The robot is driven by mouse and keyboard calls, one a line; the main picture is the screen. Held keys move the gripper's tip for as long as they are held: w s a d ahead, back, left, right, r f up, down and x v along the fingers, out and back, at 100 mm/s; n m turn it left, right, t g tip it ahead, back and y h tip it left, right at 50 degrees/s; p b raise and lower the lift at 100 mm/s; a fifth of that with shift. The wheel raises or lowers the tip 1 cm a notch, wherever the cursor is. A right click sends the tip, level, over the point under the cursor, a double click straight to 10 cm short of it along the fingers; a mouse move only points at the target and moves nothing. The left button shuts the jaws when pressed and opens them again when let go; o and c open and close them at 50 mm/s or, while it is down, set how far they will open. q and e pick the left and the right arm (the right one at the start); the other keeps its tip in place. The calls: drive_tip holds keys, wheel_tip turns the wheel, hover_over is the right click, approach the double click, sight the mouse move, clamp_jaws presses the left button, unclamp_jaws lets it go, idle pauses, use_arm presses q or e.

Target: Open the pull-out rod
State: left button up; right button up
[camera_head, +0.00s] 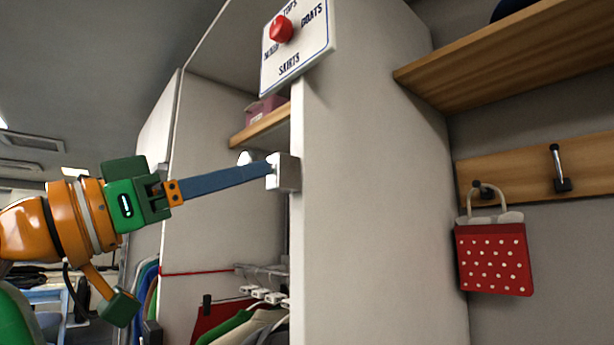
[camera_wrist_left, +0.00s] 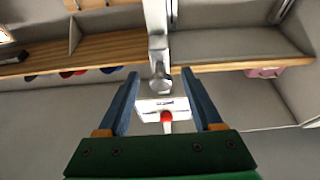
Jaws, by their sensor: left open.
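The pull-out rod's pale grey block (camera_head: 284,172) is fixed on the front edge of the white wardrobe panel. In the left wrist view, a metal rod with a rounded end (camera_wrist_left: 160,83) lies between the two fingers of my left gripper, with a gap on each side. My left gripper (camera_head: 268,168) has long blue-grey fingers that reach to the block in the head view. It is open (camera_wrist_left: 160,73) and grips nothing. One finger hides the other in the head view, and the fingers cover part of the block. My right gripper is not in view.
A sign with a red ball (camera_head: 281,29) hangs on the panel above the rod. Hangers with clothes (camera_head: 258,328) are below. A wooden shelf (camera_head: 500,58) and a red dotted bag (camera_head: 493,258) on a hook are at right.

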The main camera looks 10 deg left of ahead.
sight(271, 163)
use_arm(q)
drive_tip(key=r+p, duration=0.1)
drive_tip(key=w+d+r+p, duration=0.1)
drive_tip(key=p, duration=0.1)
drive_tip(key=shift+w+d+r, duration=0.15)
drive_tip(key=shift+w+r, duration=0.15)
drive_tip(key=shift+r, duration=0.1)
drive_tip(key=shift+f+p+x, duration=0.2)
drive_tip(key=shift+p+x, duration=0.45)
drive_tip(key=shift+x, duration=0.45)
drive_tip(key=shift+w+d+f, duration=0.15)
drive_tip(key=shift+w+d, duration=0.2)
drive_tip(key=shift+w, duration=0.05)
drive_tip(key=shift+s+a, duration=0.15)
drive_tip(key=shift+a, duration=0.05)
drive_tip(key=c, duration=0.4)
clamp_jaws()
